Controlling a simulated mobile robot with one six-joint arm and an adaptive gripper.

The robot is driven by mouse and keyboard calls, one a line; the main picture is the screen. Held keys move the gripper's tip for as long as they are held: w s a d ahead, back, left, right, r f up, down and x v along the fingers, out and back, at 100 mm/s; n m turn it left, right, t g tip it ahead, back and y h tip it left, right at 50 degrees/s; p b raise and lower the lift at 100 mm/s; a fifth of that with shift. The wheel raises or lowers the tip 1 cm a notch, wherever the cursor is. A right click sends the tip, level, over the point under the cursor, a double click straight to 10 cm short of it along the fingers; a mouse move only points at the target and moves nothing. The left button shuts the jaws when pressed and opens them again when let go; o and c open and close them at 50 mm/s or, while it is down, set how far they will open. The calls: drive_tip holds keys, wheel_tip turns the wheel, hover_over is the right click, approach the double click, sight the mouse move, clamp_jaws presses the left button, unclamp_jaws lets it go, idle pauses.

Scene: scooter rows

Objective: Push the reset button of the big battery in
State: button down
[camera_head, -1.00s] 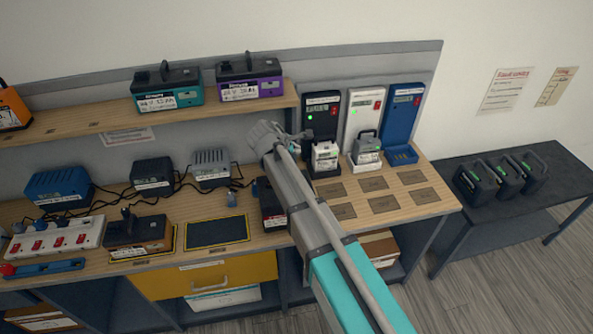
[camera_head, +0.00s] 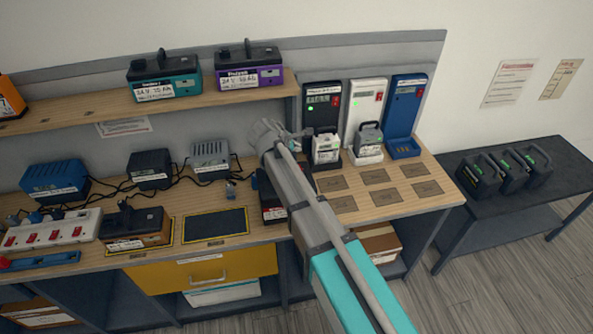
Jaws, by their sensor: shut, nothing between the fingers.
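The likely big battery (camera_head: 270,205) is a dark, reddish pack with a white label on the wooden bench, right of the black mat. My arm covers much of it, and I cannot make out its reset button. My arm reaches in from the lower right, and its grey wrist is above and behind that pack in the picture. My gripper (camera_head: 292,135) shows only as a small grey shape at the arm's end. Its fingers are shut and empty, their tips hard to make out. I cannot tell whether it touches anything.
Teal (camera_head: 163,80) and purple (camera_head: 248,70) packs sit on the shelf. Black, white and blue chargers (camera_head: 404,105) stand at the back right. Chargers with cables and a power strip (camera_head: 50,232) crowd the left.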

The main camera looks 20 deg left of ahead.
drive_tip(key=shift+f+b, duration=2.4)
drive_tip(key=shift+f, duration=0.35)
drive_tip(key=shift+f, duration=0.25)
drive_tip(key=shift+w+f+b, duration=0.1)
drive_tip(key=shift+f+b, duration=0.1)
drive_tip(key=shift+b, duration=0.25)
drive_tip(key=shift+f+b, duration=0.65)
idle(0.6)
drive_tip(key=shift+r, duration=0.2)
drive_tip(key=shift+r+p, duration=0.9)
drive_tip(key=shift+p, duration=0.2)
drive_tip(key=shift+r+p, duration=2.55)
